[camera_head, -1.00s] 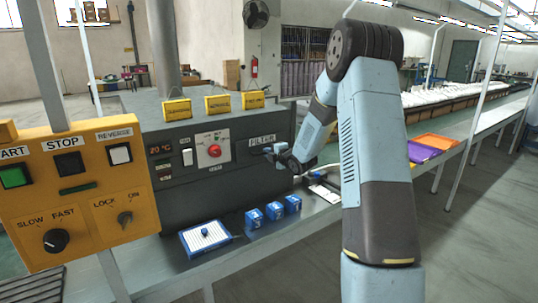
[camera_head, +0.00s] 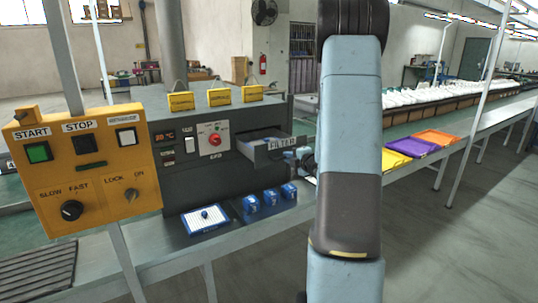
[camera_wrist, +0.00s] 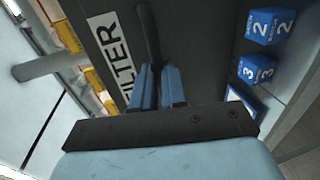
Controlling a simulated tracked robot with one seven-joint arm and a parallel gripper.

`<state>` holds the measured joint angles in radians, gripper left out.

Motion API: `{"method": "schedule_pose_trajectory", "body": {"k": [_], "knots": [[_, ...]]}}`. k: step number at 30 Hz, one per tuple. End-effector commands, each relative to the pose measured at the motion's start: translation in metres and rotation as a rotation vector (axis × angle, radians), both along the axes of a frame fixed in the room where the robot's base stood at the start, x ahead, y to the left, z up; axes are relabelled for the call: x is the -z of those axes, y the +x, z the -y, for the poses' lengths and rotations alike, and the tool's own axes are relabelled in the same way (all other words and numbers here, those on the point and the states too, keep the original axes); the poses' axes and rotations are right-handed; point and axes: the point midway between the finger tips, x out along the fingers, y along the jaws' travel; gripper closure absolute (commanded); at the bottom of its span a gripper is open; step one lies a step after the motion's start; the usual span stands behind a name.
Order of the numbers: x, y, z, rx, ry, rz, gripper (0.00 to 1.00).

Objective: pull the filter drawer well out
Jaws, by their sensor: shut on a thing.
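The filter drawer (camera_head: 272,155) stands out from the dark grey machine (camera_head: 185,185), with its open top showing. Something pale shows inside it, too small to make out. Its front bears a white FILTER label (camera_wrist: 112,55). My gripper (camera_wrist: 158,72) is shut on the drawer's dark bar handle (camera_wrist: 148,32) in the wrist view. In the head view my arm hides most of the gripper and the handle.
Blue numbered boxes (camera_head: 270,197) stand on the bench below the drawer; two show in the wrist view (camera_wrist: 257,69). A yellow control panel (camera_head: 88,175) is at left. Yellow tags (camera_head: 219,97) stand on the machine. Coloured trays (camera_head: 412,147) lie on the line at right.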

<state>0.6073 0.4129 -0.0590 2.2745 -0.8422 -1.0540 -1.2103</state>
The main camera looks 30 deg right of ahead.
Motion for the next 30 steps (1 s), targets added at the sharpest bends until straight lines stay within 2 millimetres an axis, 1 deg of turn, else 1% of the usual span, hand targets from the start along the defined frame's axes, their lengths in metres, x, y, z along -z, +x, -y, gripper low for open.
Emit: {"method": "schedule_pose_trajectory", "body": {"k": [1,4,7,12,22,23,30], "knots": [[0.003,-0.011,0.005,0.012,0.002,-0.009,1.00],[0.003,-0.024,0.010,0.019,0.002,-0.007,1.00],[0.003,-0.033,0.012,0.022,0.002,-0.009,1.00],[0.003,-0.040,0.012,0.021,0.002,-0.008,1.00],[0.004,-0.040,0.011,0.020,0.002,-0.009,1.00],[0.004,-0.040,0.011,0.020,0.002,-0.009,0.86],[0.002,-0.039,0.011,0.019,0.001,-0.005,0.63]]}}
